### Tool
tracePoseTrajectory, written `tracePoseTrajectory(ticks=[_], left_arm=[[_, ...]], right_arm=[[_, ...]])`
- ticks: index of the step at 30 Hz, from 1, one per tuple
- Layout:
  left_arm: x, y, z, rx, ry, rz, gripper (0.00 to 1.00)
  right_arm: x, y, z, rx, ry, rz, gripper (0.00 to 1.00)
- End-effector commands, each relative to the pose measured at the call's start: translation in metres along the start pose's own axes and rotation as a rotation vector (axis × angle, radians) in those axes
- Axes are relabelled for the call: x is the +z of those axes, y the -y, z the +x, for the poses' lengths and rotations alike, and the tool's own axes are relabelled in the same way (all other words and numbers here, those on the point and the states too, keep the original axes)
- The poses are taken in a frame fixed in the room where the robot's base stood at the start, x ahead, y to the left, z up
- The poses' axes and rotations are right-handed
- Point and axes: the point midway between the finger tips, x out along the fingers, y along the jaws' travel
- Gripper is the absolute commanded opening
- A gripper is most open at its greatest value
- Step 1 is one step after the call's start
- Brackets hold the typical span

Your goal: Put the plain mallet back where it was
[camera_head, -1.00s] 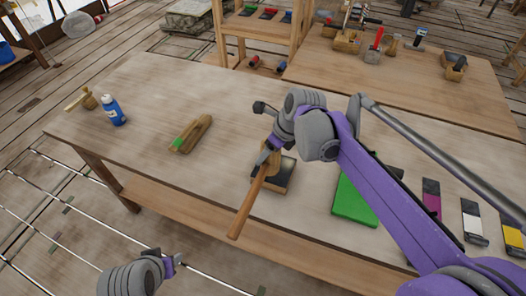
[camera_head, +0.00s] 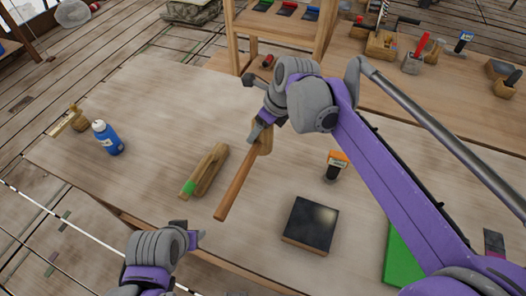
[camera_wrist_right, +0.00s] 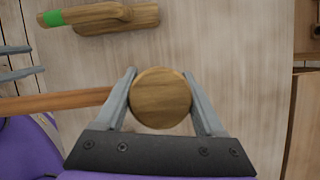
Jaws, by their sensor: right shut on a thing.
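The plain mallet, with a round wooden head (camera_wrist_right: 160,98) and a long brown handle (camera_head: 238,182), is in my right gripper (camera_head: 262,128). In the right wrist view the jaws (camera_wrist_right: 162,100) are shut on either side of the head, and the handle points left. In the head view it is over the table, right of a wooden tool with a green end (camera_head: 207,170); how high it is held is unclear. My left gripper (camera_head: 190,230) is empty near the table's front edge, its fingers apart.
A dark-topped block (camera_head: 312,222) and an orange-topped item (camera_head: 336,163) are right of the mallet on the table (camera_head: 165,95). A green pad (camera_head: 402,262) is farther right. A blue bottle (camera_head: 108,138) and a wooden object (camera_head: 78,118) stand left. A shelf (camera_head: 285,30) stands behind.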

Motion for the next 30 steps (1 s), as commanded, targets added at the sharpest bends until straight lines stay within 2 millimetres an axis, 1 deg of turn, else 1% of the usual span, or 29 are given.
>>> tracePoseTrajectory(ticks=[3, 5, 12, 19, 24, 27, 30], left_arm=[[0.001, 0.0, 0.001, 0.0, 0.001, 0.0, 0.5], [0.002, 0.0, 0.002, 0.0, 0.001, 0.0, 0.5], [0.004, 0.0, 0.006, 0.0, 0.003, 0.0, 0.5], [0.005, 0.0, 0.007, 0.0, 0.003, 0.0, 0.5], [0.007, 0.0, 0.009, 0.0, 0.004, 0.0, 0.5], [0.007, 0.0, 0.009, 0.0, 0.004, 0.0, 0.5], [0.007, 0.0, 0.009, 0.0, 0.004, 0.0, 0.5]], right_arm=[[0.004, -0.003, 0.002, 0.003, 0.001, -0.007, 0.0], [0.003, -0.004, 0.006, 0.004, 0.001, -0.008, 0.0], [-0.013, -0.004, 0.045, 0.004, 0.001, -0.009, 0.0], [-0.022, -0.004, 0.065, 0.003, 0.001, -0.009, 0.0], [-0.031, -0.004, 0.087, 0.003, 0.001, -0.009, 0.0], [-0.034, -0.004, 0.093, 0.003, 0.002, -0.009, 0.0], [-0.034, -0.004, 0.093, 0.003, 0.002, -0.009, 0.0]])
